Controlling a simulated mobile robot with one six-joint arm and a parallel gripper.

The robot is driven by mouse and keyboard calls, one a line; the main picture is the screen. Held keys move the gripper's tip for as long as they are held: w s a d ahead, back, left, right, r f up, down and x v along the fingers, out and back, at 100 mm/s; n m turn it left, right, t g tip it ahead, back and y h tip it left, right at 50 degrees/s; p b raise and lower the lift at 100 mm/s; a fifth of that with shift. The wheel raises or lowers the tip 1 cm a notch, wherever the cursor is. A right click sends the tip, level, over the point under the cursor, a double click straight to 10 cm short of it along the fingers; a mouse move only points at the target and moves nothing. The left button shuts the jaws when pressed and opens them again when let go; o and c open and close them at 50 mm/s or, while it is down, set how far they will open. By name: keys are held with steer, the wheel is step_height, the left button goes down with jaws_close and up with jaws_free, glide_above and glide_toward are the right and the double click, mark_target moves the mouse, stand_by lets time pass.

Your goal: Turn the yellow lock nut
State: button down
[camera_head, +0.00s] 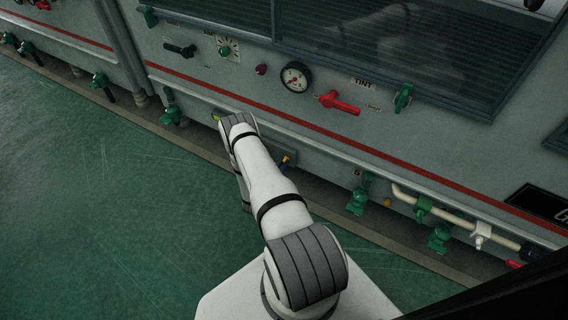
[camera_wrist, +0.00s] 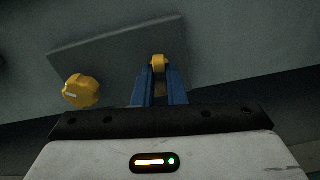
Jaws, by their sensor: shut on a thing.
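The yellow lock nut (camera_wrist: 159,62) sits between the tips of my gripper's two blue fingers in the wrist view, in front of a grey plate (camera_wrist: 110,62). My gripper (camera_wrist: 161,74) is shut on it, and the fingers hide its lower part. In the head view my gripper (camera_head: 288,160) shows only as a bit of blue beside my arm, low on the machine's front. A speck of yellow shows there, too small to make out.
A larger yellow knob (camera_wrist: 80,91) with a pale mark stands left of my fingers. The head view shows a red-handled valve (camera_head: 340,103), a gauge (camera_head: 295,77) and green valves (camera_head: 357,201) along the machine. The green floor (camera_head: 90,200) at left is clear.

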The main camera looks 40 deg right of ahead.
steer(key=shift+w+d+r, duration=0.15)
steer(key=shift+w+d, duration=0.1)
steer(key=shift+d, duration=0.1)
steer(key=shift+a, duration=0.35)
steer(key=m, duration=2.2)
steer(key=shift+a+p, duration=0.1)
steer(key=shift+p, duration=0.25)
steer(key=shift+f, duration=0.25)
steer(key=c, duration=1.5)
jaws_free()
steer(key=shift+s, duration=0.1)
